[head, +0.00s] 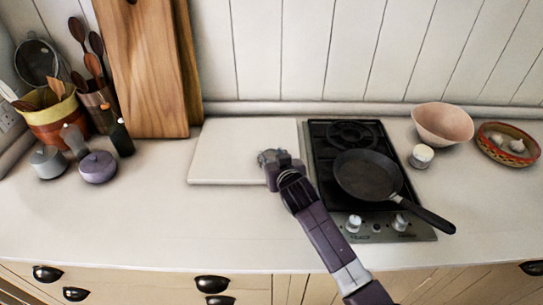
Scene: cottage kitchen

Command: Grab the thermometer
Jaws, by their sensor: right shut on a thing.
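My right gripper (270,158) reaches in from the bottom right and is over the right part of the pale board (225,150), left of the stove. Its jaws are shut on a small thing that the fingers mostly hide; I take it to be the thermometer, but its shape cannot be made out. No other thermometer is visible on the counter. My left gripper is not in view.
A black frying pan (368,175) sits on the gas stove (323,150), its handle toward the front right. A pink bowl (443,124), a small white jar (421,157) and a patterned dish (507,144) stand right. Utensil pots and a purple pot (97,167) stand left. The front-left counter is clear.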

